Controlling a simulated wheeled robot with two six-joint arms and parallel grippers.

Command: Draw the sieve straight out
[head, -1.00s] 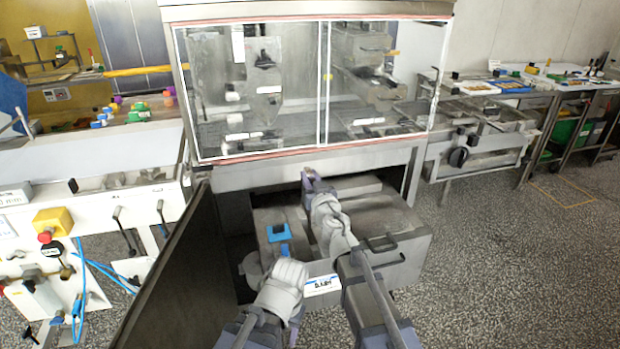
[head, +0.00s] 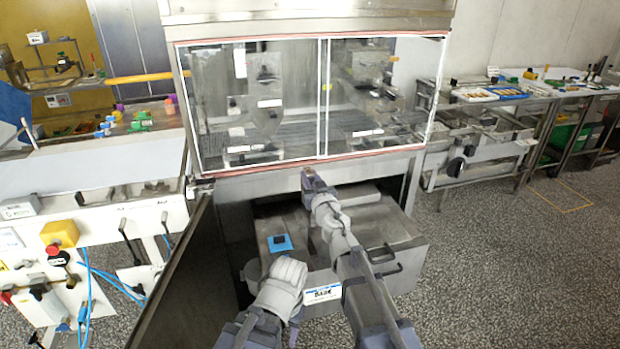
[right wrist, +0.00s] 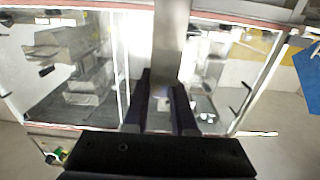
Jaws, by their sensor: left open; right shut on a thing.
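My right gripper (head: 309,180) reaches forward to the front of the steel machine, just below its glass front. In the right wrist view its two dark fingers (right wrist: 161,88) are shut on a thin piece between them, with a plain steel strip (right wrist: 172,40) beyond. I cannot tell how much of that piece is the sieve; the sieve's body is not clearly seen. My left gripper (head: 287,282) is open, low in front of the steel box; its fingertips are mostly hidden by its own wrist.
A steel box (head: 405,262) with a dark handle stands below the machine's opening. A blue plate (head: 280,243) with a dark square lies on it. An open dark door (head: 185,275) stands at left. A control bench (head: 100,230) is further left.

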